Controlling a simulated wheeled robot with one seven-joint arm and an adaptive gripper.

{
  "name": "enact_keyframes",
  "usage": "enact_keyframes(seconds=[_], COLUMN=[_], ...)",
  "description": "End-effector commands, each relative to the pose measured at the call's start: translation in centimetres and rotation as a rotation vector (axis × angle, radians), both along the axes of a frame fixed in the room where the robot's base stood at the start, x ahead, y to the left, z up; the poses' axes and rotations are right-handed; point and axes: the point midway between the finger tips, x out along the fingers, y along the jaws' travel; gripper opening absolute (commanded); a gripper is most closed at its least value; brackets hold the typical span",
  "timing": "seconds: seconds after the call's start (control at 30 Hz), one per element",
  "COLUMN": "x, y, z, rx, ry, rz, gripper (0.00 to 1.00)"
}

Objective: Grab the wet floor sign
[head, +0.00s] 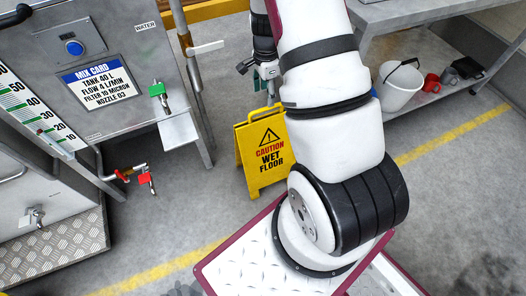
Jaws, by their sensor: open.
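The yellow wet floor sign (262,158) stands upright on the grey floor near the middle of the head view. Its front reads "CAUTION WET FLOOR" with a warning triangle, and its right edge is partly hidden by my white arm. My gripper (256,78) is open above the sign's top edge, partly covered by my arm. From this view I cannot tell how far it is from the sign's top, but nothing shows between its fingers.
A metal tank unit (105,40) with a mix card, taps and a level scale stands at the left. A shelf (425,100) at the right holds a white bucket (399,86) and red mugs (431,83). A yellow line (455,135) crosses the open floor.

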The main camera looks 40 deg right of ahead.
Motion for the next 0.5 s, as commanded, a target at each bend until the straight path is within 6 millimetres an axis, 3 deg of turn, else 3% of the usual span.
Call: enact_keyframes(seconds=[0.3, 0.5], x=[-0.1, -0.1], y=[0.1, 0.1], z=[-6.0, -7.8], rx=[0.003, 0.002], ry=[0.003, 0.000], rz=[0.001, 0.003], gripper=[0.57, 0.57])
